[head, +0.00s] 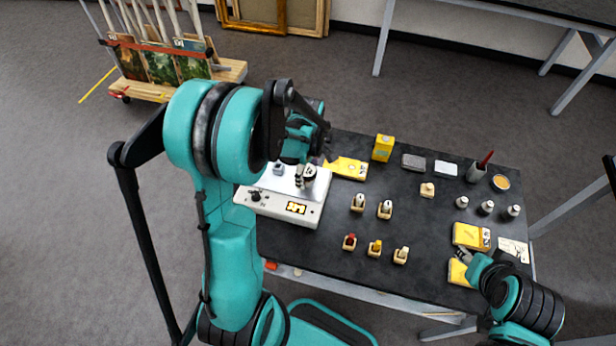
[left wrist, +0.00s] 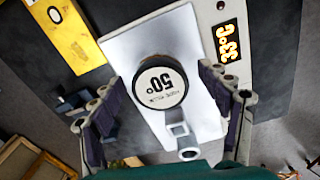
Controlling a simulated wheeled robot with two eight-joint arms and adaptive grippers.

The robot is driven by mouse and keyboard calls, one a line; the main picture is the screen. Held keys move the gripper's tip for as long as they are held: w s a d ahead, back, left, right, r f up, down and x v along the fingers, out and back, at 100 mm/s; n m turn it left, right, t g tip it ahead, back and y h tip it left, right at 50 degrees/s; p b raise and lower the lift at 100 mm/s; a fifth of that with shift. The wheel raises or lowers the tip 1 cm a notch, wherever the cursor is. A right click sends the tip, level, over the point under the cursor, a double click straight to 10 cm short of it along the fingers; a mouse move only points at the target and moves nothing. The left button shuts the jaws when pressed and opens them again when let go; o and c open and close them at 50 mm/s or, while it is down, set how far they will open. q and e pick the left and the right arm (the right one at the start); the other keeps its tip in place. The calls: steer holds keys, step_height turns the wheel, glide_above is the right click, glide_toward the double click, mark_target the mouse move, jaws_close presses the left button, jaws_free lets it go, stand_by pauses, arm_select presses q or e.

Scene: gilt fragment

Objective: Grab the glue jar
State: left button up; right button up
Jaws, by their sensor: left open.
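A round dark-rimmed jar, which I take as the glue jar, stands on a white hot plate (head: 268,208). Its pale top (left wrist: 160,87) reads "50°", upside down in the left wrist view. In the head view the jar (head: 311,173) is partly hidden by my left gripper (head: 303,178). In the left wrist view my left gripper (left wrist: 163,92) is open, with one finger on each side of the jar and gaps visible between. My right gripper (head: 461,257) is low at the table's right front, by yellow packets; its jaws are too small to read.
The dark table (head: 330,240) holds several small bottles in wooden holders. A yellow box (head: 383,148), a yellow packet (head: 347,168), a cup with a red tool (head: 477,170) and white-capped bottles stand around. A small metal block (head: 279,168) sits on the plate.

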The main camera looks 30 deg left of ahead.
arm_select(q)
steer(key=shift+a+f, duration=0.1)
steer(key=shift+f, duration=0.8)
steer(key=shift+r, duration=0.1)
steer(key=c, duration=1.5)
